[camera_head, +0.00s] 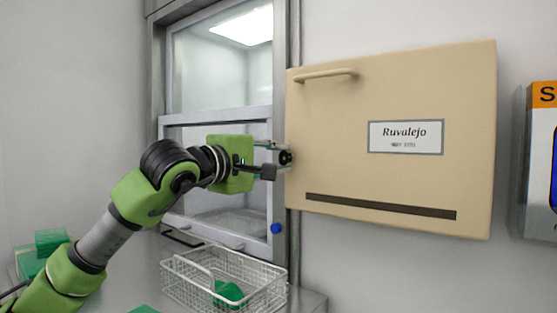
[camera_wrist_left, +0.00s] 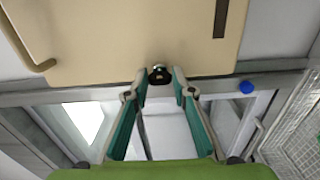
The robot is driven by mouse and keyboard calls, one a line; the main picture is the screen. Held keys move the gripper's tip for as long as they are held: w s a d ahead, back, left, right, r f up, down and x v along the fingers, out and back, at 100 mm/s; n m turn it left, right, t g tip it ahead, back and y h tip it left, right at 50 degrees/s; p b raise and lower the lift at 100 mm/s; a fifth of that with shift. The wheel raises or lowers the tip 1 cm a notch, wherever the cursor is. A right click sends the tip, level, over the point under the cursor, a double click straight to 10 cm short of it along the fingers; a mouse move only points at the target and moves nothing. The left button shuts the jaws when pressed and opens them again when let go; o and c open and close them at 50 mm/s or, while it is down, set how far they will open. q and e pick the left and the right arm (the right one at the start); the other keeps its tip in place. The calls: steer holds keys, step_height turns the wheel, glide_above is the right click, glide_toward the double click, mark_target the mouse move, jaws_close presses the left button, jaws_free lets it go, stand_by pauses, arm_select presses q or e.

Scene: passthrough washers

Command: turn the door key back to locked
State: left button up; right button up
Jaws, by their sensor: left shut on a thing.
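The door key (camera_wrist_left: 159,69) is a small dark piece at the left edge of the beige cabinet door (camera_head: 400,175), labelled "Ruvalejo". My left gripper (camera_head: 277,158) reaches it from the left and is shut on it. In the left wrist view the fingertips of my left gripper (camera_wrist_left: 160,78) meet on either side of the key against the beige face. The fingers hide much of the key, and I cannot tell its turn angle. My right gripper is in neither view.
A glass-fronted pass-through window (camera_head: 220,70) with a metal frame stands left of the cabinet. A blue knob (camera_head: 276,229) sits low on its frame. A wire basket (camera_head: 190,285) holding a green piece (camera_head: 229,292) stands on the counter below. Green blocks (camera_head: 50,241) lie at far left.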

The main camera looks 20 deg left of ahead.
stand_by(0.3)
arm_select(q)
steer(key=o, duration=1.1)
steer(key=shift+c, duration=0.2)
steer(key=shift+o, duration=0.2)
steer(key=v, duration=1.2)
steer(key=shift+r, duration=0.1)
